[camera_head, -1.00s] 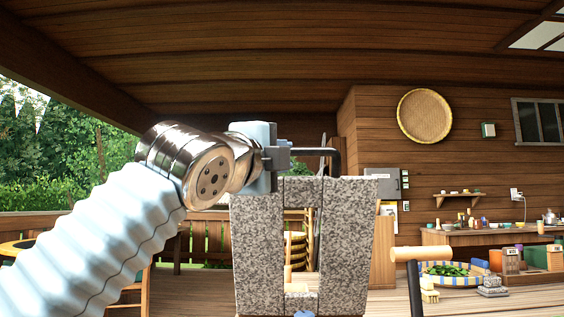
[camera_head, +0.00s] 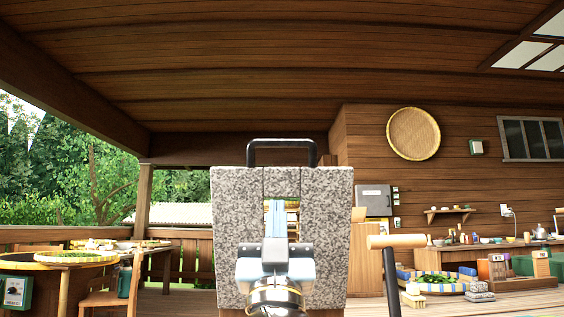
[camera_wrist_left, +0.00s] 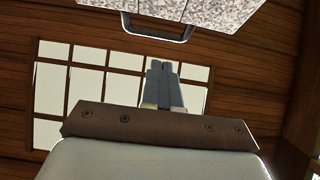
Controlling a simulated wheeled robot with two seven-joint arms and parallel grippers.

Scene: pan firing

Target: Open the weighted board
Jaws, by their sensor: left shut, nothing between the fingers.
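The weighted board is an upright speckled grey stone slab (camera_head: 234,222) with a black handle (camera_head: 282,143) on its top edge and an opening in its middle. The slab (camera_wrist_left: 214,10) and its handle (camera_wrist_left: 158,30) also show in the left wrist view. My left gripper (camera_head: 275,215) is in front of the slab, below the handle, and hides part of the opening. In the left wrist view its fingers (camera_wrist_left: 162,75) are together with nothing between them, apart from the handle. I cannot tell whether it touches the slab. My right gripper is not in view.
A post with a wooden crossbar (camera_head: 396,241) stands just right of the slab. A basket of greens (camera_head: 440,284) and a counter (camera_head: 440,258) are further right. A round table (camera_head: 50,262) and a chair (camera_head: 110,290) are at the left.

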